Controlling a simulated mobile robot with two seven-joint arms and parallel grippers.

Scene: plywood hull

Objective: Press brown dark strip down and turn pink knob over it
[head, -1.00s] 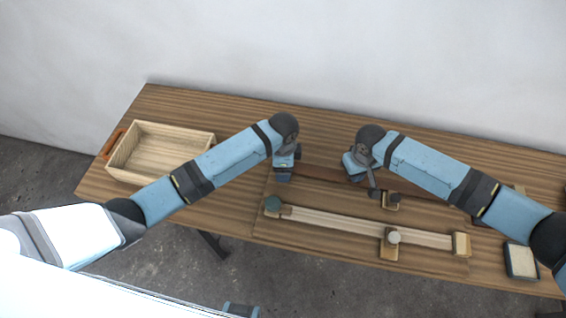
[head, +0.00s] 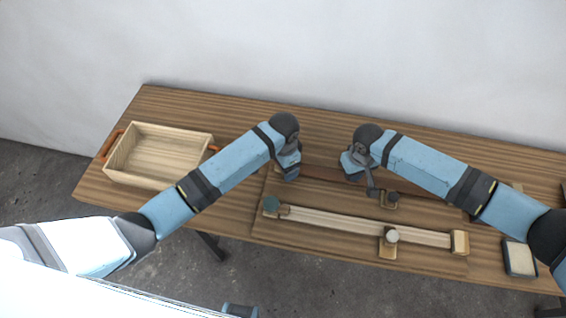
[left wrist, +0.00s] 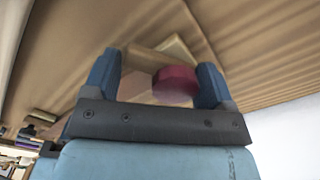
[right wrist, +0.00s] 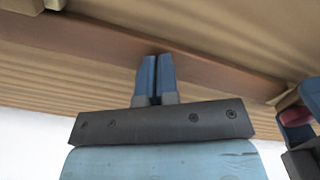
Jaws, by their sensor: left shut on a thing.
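The brown dark strip (head: 323,174) lies along the back of the plywood board, partly hidden by my right arm; it also crosses the right wrist view (right wrist: 215,65). My right gripper (right wrist: 156,62) is shut, with its fingertips against or just over the strip; in the head view (head: 352,172) it is beside the middle of the strip. My left gripper (left wrist: 158,72) is shut on the pink knob (left wrist: 177,86), at the strip's left end. The knob is hidden in the head view but shows at the right edge of the right wrist view (right wrist: 296,116).
A pale strip (head: 335,221) lies nearer the front, with a green knob (head: 271,203) at its left end and a grey knob (head: 391,235) by it. A dark knob (head: 391,197) stands between the strips. An open wooden box (head: 158,158) is at the left.

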